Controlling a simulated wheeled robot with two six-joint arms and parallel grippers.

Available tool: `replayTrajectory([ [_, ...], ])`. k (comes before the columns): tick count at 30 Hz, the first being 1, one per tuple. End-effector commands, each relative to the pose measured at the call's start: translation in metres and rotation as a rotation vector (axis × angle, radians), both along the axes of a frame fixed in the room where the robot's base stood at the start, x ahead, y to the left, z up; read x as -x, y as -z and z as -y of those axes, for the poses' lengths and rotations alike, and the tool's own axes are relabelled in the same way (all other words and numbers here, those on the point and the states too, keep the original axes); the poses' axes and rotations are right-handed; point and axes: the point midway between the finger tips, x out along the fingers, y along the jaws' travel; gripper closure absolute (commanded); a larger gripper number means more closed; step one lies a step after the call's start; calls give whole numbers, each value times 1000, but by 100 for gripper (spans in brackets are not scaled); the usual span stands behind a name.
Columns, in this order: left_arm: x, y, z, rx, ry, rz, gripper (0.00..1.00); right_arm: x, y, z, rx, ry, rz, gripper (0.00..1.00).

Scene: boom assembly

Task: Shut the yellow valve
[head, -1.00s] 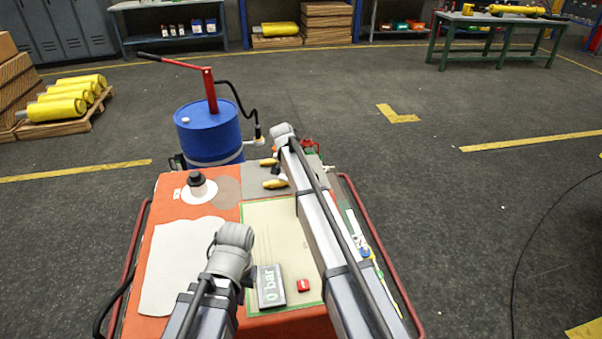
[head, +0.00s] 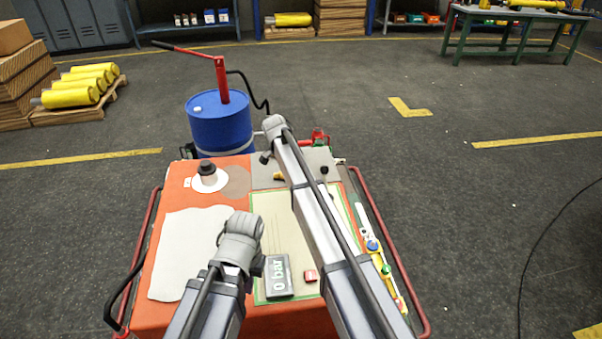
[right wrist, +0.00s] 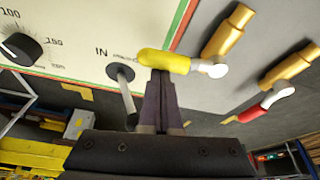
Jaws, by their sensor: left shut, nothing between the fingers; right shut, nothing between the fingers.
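The yellow valve's lever (right wrist: 165,61) shows in the right wrist view, with a white metal end beside its brass fitting (right wrist: 228,30). My right gripper (right wrist: 160,78) is shut and empty. Its fingertips are at the lever's lower side, seeming to touch it; I cannot tell contact for sure. In the head view my right arm reaches over the cart's far end, and its wrist hides most of the valves. My left gripper (head: 257,266) is shut and empty, above the cart near the "0 bar" display (head: 279,276).
A red-handled valve (right wrist: 268,103) with a brass fitting (right wrist: 290,66) is to the right. A grey "IN" handle (right wrist: 122,75) and black dial knob (right wrist: 21,48) are to the left. A blue drum (head: 221,125) stands behind the cart.

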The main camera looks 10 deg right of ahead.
Motion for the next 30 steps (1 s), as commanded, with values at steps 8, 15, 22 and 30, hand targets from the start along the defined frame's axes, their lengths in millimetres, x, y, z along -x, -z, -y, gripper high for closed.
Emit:
replayTrajectory([
  [8,0,0,0,0,0,0,100,0,0,-3,-2,-2,0,100],
  [15,0,0,0,0,0,0,100,0,0,-3,-2,-2,0,100],
  [22,0,-1,0,0,0,0,100,0,0,-1,-1,-2,0,100],
  [30,0,-6,0,0,0,0,100,0,-6,26,-1,-1,0,100],
])
